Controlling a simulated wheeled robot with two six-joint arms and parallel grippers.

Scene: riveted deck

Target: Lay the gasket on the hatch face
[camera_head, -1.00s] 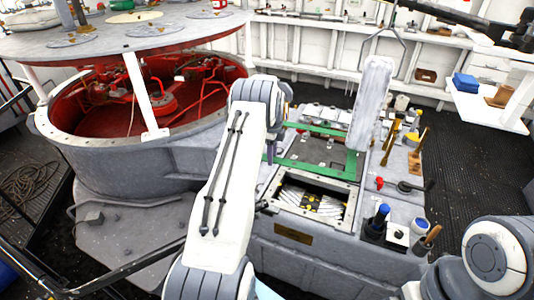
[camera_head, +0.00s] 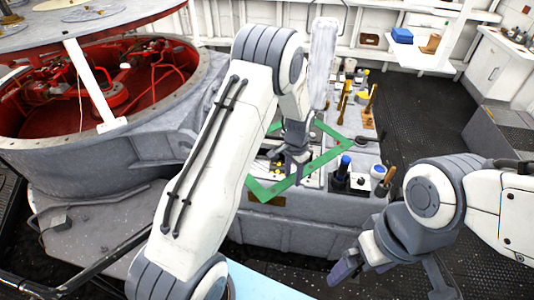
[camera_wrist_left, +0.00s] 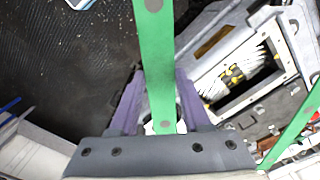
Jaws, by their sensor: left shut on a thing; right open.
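The gasket (camera_head: 325,160) is a green flat rectangular frame. My left gripper (camera_head: 296,165) is shut on one of its bars and holds it tilted above the workbench. In the left wrist view the gripped green bar (camera_wrist_left: 155,60) runs between the purple fingers, and another bar (camera_wrist_left: 297,125) shows at the right. The hatch face (camera_wrist_left: 291,42) is a pale bolted rim around a rectangular opening, to the right of the gripped bar and apart from it. In the head view my arm and the gasket hide most of it. My right gripper (camera_head: 352,262) is open and empty at the lower right.
A large round red-lined housing (camera_head: 105,95) is at the left. Dark floor (camera_head: 425,110) lies open at the right.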

